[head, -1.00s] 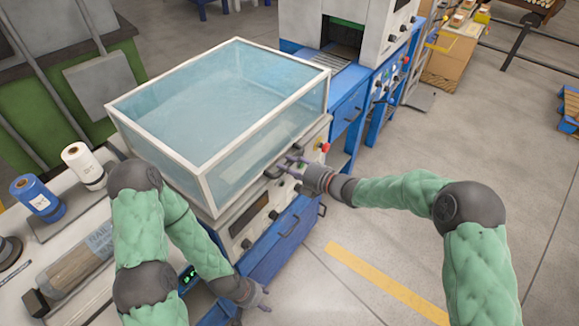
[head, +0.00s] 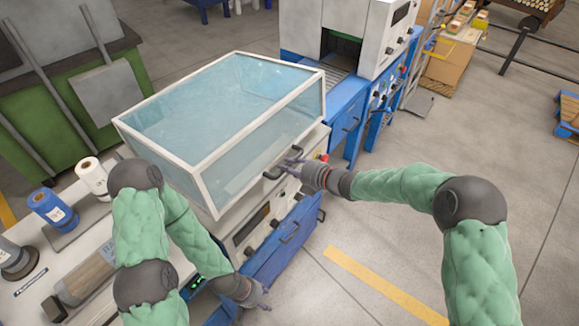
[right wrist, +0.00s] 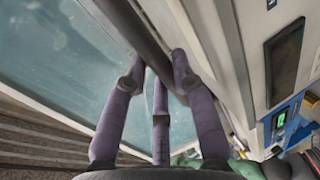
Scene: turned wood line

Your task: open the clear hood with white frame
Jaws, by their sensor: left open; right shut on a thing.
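The clear hood with white frame (head: 207,160) covers the top of a white and blue machine. Its front edge looks slightly raised above the control panel, with the hood tilted a little. My right gripper (head: 290,167) is shut on the dark handle (head: 271,174) on the hood's front. In the right wrist view the fingers (right wrist: 160,72) close around the handle bar (right wrist: 142,32), with the clear pane (right wrist: 60,60) to the left. My left gripper (head: 263,298) is open and empty, low beside the blue drawer front.
A blue spool (head: 48,207) and a white spool (head: 92,177) stand on the bench left of the hood. A red button (head: 323,157) is near my right gripper. A white and blue machine (head: 365,40) stands behind right.

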